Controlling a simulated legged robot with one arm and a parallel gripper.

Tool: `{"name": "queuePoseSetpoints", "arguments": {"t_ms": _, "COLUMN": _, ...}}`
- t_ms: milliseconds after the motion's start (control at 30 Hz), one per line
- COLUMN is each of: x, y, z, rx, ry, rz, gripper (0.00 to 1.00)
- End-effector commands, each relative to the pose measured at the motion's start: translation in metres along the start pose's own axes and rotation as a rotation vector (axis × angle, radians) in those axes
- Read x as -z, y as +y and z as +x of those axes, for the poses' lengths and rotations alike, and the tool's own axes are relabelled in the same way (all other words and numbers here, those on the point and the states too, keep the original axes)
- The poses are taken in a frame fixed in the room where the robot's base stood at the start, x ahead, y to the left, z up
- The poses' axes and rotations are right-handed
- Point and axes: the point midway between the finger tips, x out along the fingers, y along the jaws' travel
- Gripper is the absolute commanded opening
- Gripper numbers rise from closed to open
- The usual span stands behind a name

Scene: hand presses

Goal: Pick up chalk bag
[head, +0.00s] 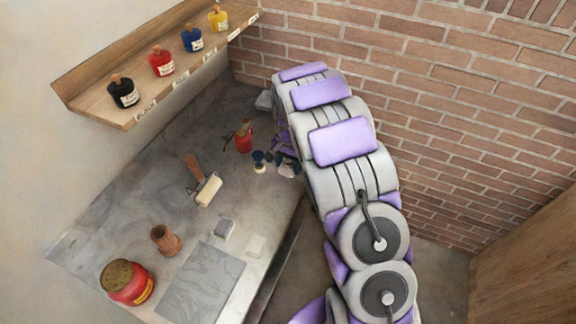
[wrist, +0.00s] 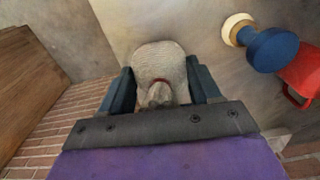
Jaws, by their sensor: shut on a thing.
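The chalk bag (wrist: 158,65) is a pale grey, lumpy cloth pouch with a red tie around its gathered neck. In the wrist view it sits between the two dark blue fingers of my gripper (wrist: 163,88), which is shut on it near the neck. In the head view my gripper (head: 284,152) is at the right edge of the grey worktop, and the bag is small and partly hidden there. I cannot tell whether the bag touches the worktop.
A blue-handled stamp (wrist: 272,48) and a red can (wrist: 303,74) stand close beside the bag. The worktop (head: 125,212) also holds a roller (head: 208,189), a brown cup (head: 166,240) and a red jar (head: 128,282). A shelf (head: 90,103) with ink bottles hangs above; a brick wall (head: 450,110) is behind.

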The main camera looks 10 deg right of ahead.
Motion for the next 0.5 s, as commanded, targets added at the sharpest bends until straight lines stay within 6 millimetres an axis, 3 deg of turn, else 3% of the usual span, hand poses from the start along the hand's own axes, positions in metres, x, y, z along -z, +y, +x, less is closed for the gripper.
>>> {"name": "queuePoseSetpoints", "arguments": {"t_ms": 500, "x": -0.072, "y": 0.052, "z": -0.008, "rx": -0.003, "ry": -0.003, "rz": 0.0, "gripper": 0.3}}
